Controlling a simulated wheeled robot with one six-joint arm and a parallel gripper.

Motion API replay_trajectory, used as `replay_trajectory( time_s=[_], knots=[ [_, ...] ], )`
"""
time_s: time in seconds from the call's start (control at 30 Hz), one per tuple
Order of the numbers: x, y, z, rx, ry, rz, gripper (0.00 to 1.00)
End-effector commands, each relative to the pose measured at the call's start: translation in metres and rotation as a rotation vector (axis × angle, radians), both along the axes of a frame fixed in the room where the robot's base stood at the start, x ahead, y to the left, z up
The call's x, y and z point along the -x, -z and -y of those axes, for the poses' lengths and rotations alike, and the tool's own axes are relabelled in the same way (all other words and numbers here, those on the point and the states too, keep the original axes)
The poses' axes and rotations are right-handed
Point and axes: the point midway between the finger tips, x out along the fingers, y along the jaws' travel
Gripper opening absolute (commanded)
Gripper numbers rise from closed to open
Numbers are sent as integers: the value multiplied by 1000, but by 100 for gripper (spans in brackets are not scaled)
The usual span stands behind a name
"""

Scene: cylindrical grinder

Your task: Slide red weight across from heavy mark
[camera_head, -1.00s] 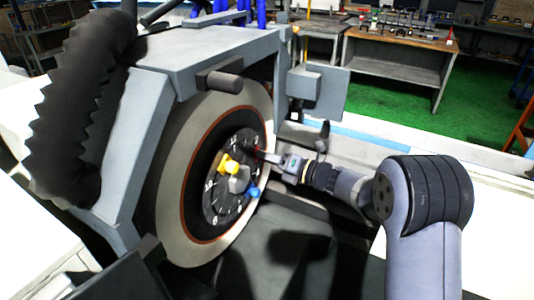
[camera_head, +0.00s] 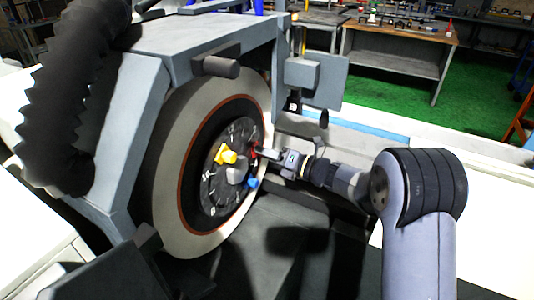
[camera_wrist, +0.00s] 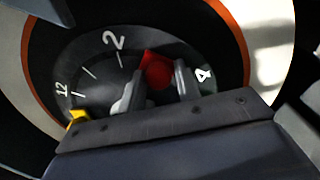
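The red weight (camera_wrist: 157,72) sits on the dark numbered dial (camera_wrist: 95,58) of the grinding wheel, between the marks 2 and 4 in the wrist view. My gripper (camera_wrist: 160,82) has one finger on each side of it; whether both fingers press on it cannot be made out. In the head view my gripper (camera_head: 261,154) reaches the dial's right side, at the red weight (camera_head: 254,149), which is mostly hidden by the fingers. A yellow weight (camera_head: 226,154) is at the upper left of the dial's grey hub (camera_head: 236,170) and a blue weight (camera_head: 252,183) at its lower right.
The grinding wheel (camera_head: 170,190) stands under a grey housing (camera_head: 195,40). A grey block (camera_head: 315,75) juts out above my gripper. A black ribbed hose (camera_head: 75,90) hangs at the left. A workbench (camera_head: 400,50) stands on a green floor behind.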

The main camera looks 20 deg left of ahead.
Motion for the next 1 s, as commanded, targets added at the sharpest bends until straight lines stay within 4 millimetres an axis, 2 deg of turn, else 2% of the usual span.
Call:
replay_trajectory(
  time_s=[0.03, 0.17, 0.47, 0.8, 1.0],
  knots=[
    [0, 0, 0, 0, 0, 0, 36],
    [0, -1, 0, -1, 0, 0, 46],
    [0, -1, 4, -3, 0, 1, 46],
    [4, 0, 57, -2, 3, 1, 46],
    [6, -1, 74, -3, 0, 1, 46]
  ],
)
